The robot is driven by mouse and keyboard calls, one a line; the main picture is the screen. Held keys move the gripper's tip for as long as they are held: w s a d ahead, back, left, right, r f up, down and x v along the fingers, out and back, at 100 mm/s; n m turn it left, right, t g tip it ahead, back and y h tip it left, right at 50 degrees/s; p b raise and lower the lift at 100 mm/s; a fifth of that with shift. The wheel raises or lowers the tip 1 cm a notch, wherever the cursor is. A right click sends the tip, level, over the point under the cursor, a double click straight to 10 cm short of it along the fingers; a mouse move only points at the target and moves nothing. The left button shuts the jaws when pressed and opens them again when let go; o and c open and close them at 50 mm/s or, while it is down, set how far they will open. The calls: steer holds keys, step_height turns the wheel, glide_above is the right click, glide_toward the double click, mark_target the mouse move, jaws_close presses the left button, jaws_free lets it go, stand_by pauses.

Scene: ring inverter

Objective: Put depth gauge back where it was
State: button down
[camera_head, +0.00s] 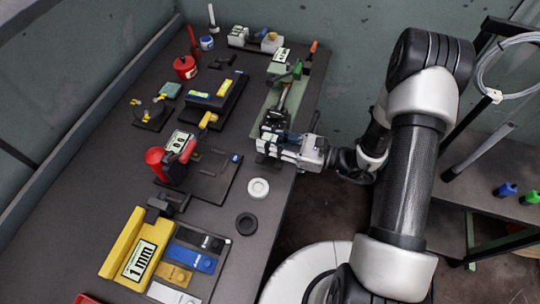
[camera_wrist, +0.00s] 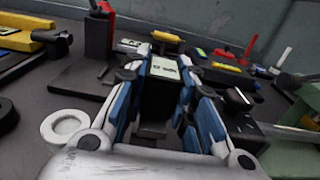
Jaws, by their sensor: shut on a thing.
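My gripper (camera_head: 272,143) reaches in from the right, low over the right edge of the dark workbench. In the wrist view its blue-sided fingers (camera_wrist: 164,90) are closed around a dark device with a pale display (camera_wrist: 163,68), which looks like the depth gauge. Much of the device is hidden between the fingers, and I cannot tell whether it touches the bench. A flat dark base plate (camera_head: 212,178) lies left of my gripper, with a red gauge stand (camera_head: 172,166) at its left side.
A white ring (camera_head: 258,188) and a black ring (camera_head: 246,224) lie in front of my gripper. A green machine (camera_head: 272,108) stands just behind it at the bench edge. A yellow block marked 1 mm (camera_head: 138,258) and coloured blocks (camera_head: 192,262) sit at the front left.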

steer(key=shift+f+b, duration=0.9)
steer(key=shift+f, duration=2.05)
steer(key=c, duration=1.3)
jaws_free()
steer(key=shift+f, duration=0.1)
steer(key=shift+c, duration=0.2)
